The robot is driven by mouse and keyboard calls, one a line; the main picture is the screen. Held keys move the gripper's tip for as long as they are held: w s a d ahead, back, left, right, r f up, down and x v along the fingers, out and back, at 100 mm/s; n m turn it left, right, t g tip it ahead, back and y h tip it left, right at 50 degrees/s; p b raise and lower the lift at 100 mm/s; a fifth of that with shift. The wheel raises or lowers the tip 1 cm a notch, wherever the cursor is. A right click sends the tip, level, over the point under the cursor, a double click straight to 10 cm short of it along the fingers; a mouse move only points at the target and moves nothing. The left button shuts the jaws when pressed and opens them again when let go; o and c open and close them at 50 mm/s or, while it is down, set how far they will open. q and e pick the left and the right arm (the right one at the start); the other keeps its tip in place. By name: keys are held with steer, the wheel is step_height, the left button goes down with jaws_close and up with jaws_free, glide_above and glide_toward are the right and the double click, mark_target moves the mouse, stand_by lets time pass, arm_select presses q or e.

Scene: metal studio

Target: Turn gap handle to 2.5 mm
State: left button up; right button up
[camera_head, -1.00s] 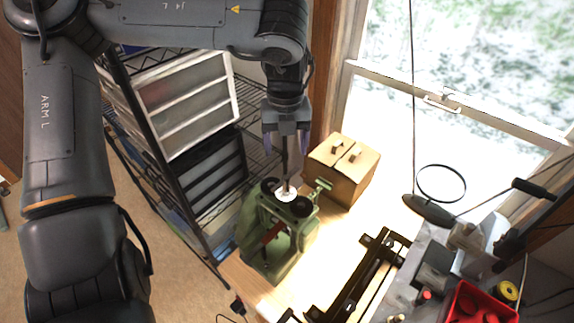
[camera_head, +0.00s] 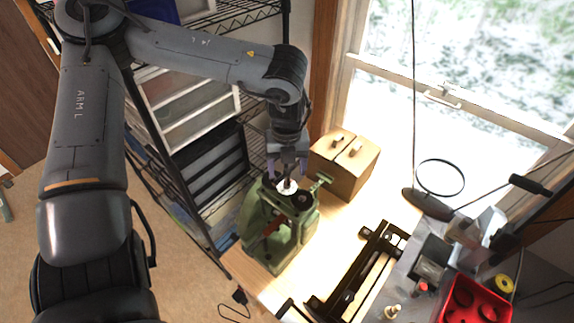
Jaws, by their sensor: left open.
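A green machine (camera_head: 272,229) stands on the wooden bench below the window. On its top is a white round dial (camera_head: 288,187) with a dark upright post at its middle, between dark round knobs (camera_head: 303,200). Which part is the gap handle, and its reading, I cannot tell at this size. My left gripper (camera_head: 287,170) points down just above the dial, open, with its fingers on either side of the post. Whether the fingers touch it I cannot tell. My right gripper is not in view.
A wooden box (camera_head: 343,165) stands right behind the machine, close to the gripper. A black rail frame (camera_head: 357,273) lies to the right on the bench. A red tray (camera_head: 474,302) is at the lower right. A wire shelf with drawers (camera_head: 190,105) stands at the left.

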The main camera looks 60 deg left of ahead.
arm_select(q)
jaws_close()
stand_by(0.6)
stand_by(0.8)
jaws_free()
steer(key=shift+r, duration=0.1)
